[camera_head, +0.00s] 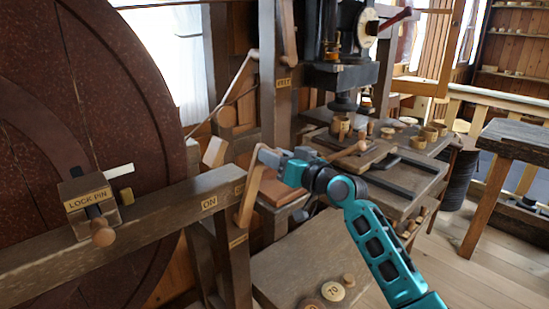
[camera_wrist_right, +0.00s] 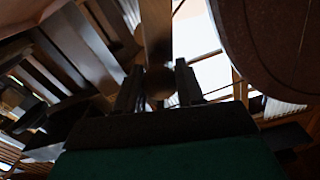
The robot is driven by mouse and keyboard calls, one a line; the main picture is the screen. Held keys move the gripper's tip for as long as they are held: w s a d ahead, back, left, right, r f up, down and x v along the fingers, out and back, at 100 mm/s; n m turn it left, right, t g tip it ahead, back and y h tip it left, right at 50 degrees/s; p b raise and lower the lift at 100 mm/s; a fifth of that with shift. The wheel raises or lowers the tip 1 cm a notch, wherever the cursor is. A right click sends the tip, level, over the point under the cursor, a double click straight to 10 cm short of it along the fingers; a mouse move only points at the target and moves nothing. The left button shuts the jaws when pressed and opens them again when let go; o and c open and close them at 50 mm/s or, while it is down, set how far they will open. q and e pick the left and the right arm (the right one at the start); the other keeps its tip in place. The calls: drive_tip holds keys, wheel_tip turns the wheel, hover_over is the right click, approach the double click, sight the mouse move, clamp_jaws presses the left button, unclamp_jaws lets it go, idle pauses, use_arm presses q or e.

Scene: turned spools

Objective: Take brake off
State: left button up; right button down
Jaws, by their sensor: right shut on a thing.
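The brake lever (camera_head: 250,200) appears to be the light wooden bar at the end of the long beam, beside the "ON" plate (camera_head: 209,203). It leans slightly, its upper end at my right gripper (camera_head: 270,158). The right gripper is shut on the lever near its top. In the right wrist view a wooden bar (camera_wrist_right: 156,35) and a rounded knob (camera_wrist_right: 158,82) show between the dark fingers (camera_wrist_right: 158,90). Another small plate at the beam's end, near the lever, is too small to read. My left gripper is not in view.
A big brown wheel (camera_head: 90,110) fills the left, with a "LOCK PIN" block (camera_head: 88,200) on the beam (camera_head: 150,222) before it. A dark machine (camera_head: 340,75) and a bench with wooden cups (camera_head: 430,133) stand behind and right. A low table (camera_head: 300,262) with round discs lies below.

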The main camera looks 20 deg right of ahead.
drive_tip(key=shift+d+f, duration=0.15)
drive_tip(key=shift+f, duration=0.1)
drive_tip(key=c, duration=0.8)
unclamp_jaws()
drive_tip(key=shift+d, duration=0.1)
drive_tip(key=shift+c, duration=0.2)
drive_tip(key=shift+o, duration=0.7)
drive_tip(key=shift+r, duration=0.1)
drive_tip(key=v, duration=1.2)
drive_tip(key=shift+s+b, duration=0.4)
drive_tip(key=shift+b, duration=0.05)
